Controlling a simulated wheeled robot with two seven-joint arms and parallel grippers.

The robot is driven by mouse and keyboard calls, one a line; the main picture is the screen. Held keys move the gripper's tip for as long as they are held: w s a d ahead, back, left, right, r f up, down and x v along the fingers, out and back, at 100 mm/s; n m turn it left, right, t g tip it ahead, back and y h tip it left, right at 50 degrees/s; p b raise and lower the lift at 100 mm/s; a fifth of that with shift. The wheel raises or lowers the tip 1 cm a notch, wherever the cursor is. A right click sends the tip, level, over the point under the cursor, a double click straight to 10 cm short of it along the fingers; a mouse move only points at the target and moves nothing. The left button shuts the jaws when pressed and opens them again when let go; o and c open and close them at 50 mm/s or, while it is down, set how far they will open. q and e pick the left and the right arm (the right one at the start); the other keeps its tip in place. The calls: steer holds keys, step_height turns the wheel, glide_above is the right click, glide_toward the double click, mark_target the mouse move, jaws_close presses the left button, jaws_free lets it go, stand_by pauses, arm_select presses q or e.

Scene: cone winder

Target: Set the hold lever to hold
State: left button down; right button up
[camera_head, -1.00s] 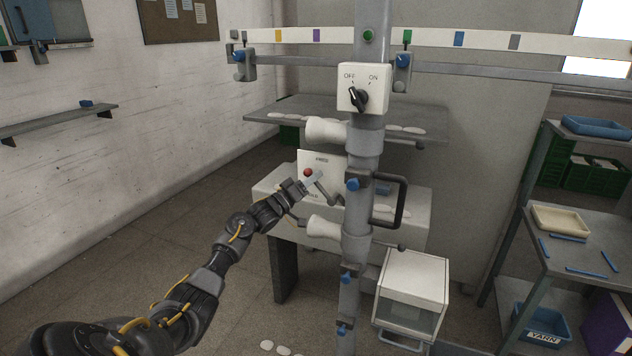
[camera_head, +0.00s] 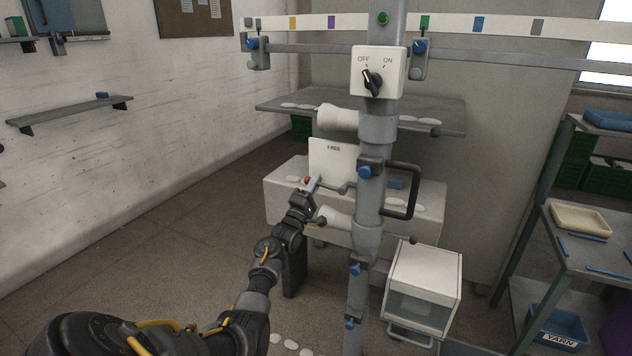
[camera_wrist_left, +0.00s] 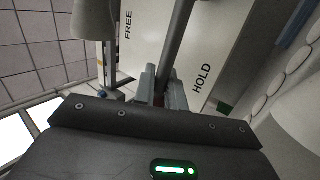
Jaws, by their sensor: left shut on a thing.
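The hold lever's plate (camera_head: 333,155) is a white panel on the machine, left of the grey post. My left gripper (camera_head: 311,184) is shut on the lever's red knob (camera_head: 307,180). In the left wrist view the dark lever rod (camera_wrist_left: 178,40) runs down to the fingers (camera_wrist_left: 160,88) across the plate (camera_wrist_left: 160,38). The rod lies between the words FREE and HOLD, with its gripped end nearer the level of HOLD. My right gripper is out of view.
A white OFF/ON switch box (camera_head: 379,72) sits on the post above. White cones (camera_head: 337,118) and a black handle (camera_head: 403,190) stick out close to the lever. A white cabinet (camera_head: 424,290) stands lower right. The floor at left is clear.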

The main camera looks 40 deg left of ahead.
arm_select(q)
steer(key=shift+d+f+n+y, duration=0.1)
steer(key=shift+f+n+y, duration=0.2)
steer(key=shift+n, duration=0.1)
steer(key=shift+f, duration=0.15)
steer(key=c, duration=1.5)
jaws_free()
steer(key=shift+d, duration=0.1)
steer(key=b+v, duration=0.2)
steer(key=v, duration=0.8)
steer(key=shift+s+f, duration=0.15)
steer(key=shift+s, duration=0.2)
